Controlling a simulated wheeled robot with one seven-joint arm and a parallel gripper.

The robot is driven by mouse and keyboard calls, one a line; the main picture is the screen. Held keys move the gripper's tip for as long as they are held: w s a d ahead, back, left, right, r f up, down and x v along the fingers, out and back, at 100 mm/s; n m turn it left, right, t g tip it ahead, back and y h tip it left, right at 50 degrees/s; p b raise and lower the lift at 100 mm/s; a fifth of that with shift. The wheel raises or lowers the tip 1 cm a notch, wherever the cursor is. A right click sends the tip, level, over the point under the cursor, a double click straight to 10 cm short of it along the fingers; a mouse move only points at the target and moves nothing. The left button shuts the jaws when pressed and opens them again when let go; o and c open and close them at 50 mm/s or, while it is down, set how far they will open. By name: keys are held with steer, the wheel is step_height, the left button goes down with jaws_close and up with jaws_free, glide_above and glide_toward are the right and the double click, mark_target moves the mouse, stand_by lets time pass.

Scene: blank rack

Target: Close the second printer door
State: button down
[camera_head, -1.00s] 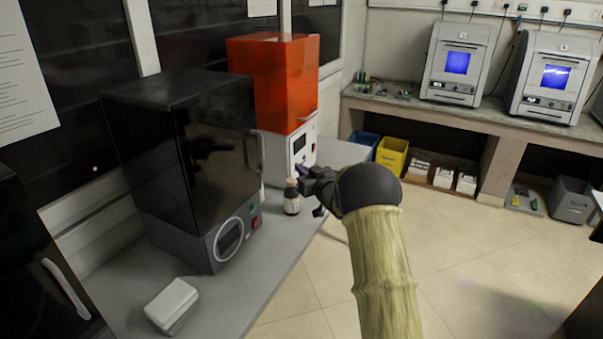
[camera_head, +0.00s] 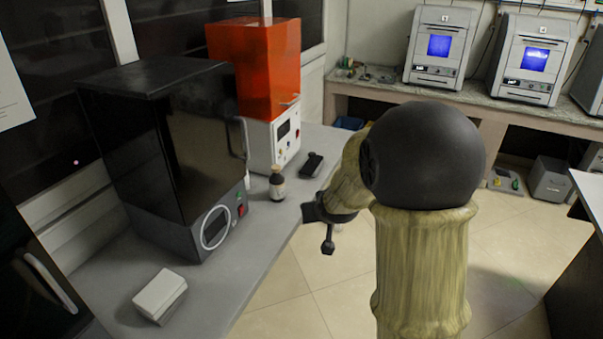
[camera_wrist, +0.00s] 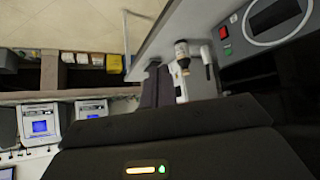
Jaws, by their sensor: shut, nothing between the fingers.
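A black printer (camera_head: 205,150) with a dark glossy front door and a tall handle stands on the left bench; its door looks flush with the body. Its round-framed panel also shows in the wrist view (camera_wrist: 275,18). Behind it stands an orange-covered printer (camera_head: 262,65) with a white base; its cover looks down. My gripper (camera_head: 326,225) is small and dark in the head view, shut and empty, in the air off the bench's right edge, apart from both printers. My forearm and dark elbow hide part of the room. In the wrist view my gripper's dark housing fills the bottom.
A brown bottle (camera_head: 277,184) stands by the black printer's front corner, with a small black object (camera_head: 311,164) beyond it. A white box (camera_head: 160,295) lies at the bench's front. Grey machines with blue screens (camera_head: 438,46) stand on the back counter.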

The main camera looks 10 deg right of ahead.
steer(key=s+a+f+g, duration=0.1)
steer(key=s+g, duration=0.2)
steer(key=s, duration=0.8)
steer(key=s+a+f+g, duration=0.1)
steer(key=s+f+g, duration=0.1)
steer(key=s, duration=0.8)
steer(key=shift+s+g, duration=0.4)
steer(key=shift+g, duration=0.1)
steer(key=shift+d+f, duration=0.1)
